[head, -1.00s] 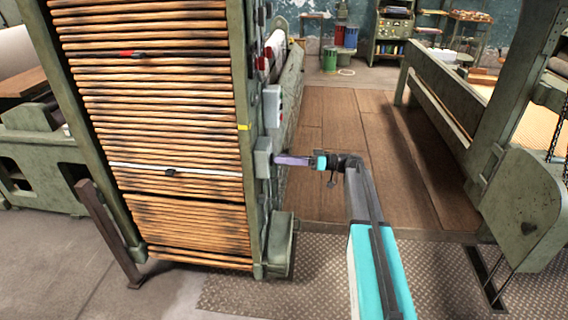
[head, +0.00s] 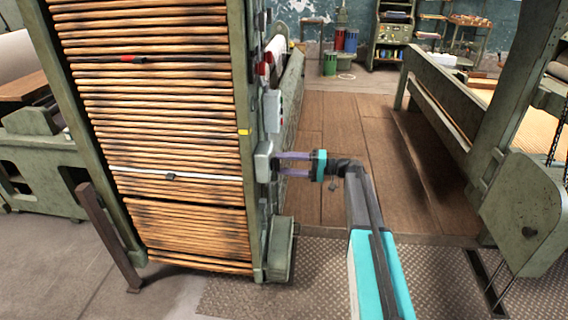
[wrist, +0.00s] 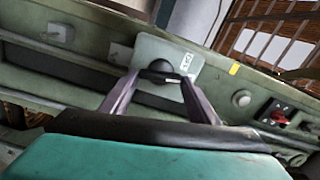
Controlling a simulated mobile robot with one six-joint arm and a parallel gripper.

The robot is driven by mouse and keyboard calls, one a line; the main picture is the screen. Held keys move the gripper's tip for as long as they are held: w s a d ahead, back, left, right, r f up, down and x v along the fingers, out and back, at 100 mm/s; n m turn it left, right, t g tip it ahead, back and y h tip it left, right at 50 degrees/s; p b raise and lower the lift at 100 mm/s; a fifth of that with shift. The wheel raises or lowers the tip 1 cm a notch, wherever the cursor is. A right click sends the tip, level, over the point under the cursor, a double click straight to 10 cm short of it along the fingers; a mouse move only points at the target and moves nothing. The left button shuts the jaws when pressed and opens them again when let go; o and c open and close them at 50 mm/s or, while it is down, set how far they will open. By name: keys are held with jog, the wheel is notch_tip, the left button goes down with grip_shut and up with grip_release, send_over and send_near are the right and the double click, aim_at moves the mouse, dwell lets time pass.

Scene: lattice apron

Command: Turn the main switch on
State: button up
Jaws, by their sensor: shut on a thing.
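The main switch is a black rotary knob (wrist: 160,72) on a pale grey plate (wrist: 150,50) with a small white label, seen in the wrist view. In the head view its grey box (head: 264,160) is on the side of the green frame post, and the knob is mostly hidden by the fingers. My gripper (wrist: 158,80) has its two purple fingers on either side of the knob, shut on it. It also shows in the head view (head: 280,165), reaching in from the right. A light bar shows across the knob's front.
A red switch (wrist: 279,116) and a round grey button (wrist: 241,98) are on the same green rail. Another grey box (head: 272,110) is above the switch box in the head view. Wooden floor (head: 340,130) lies open to the right. A green loom frame (head: 440,110) stands at the far right.

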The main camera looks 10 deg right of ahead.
jog(key=shift+w+d+r+m+p, duration=0.15)
jog(key=shift+m+p, duration=0.2)
jog(key=shift+m, duration=0.75)
jog(key=o, duration=1)
jog(key=shift+o, duration=0.2)
jog(key=shift+f, duration=0.2)
jog(key=shift+d, duration=0.1)
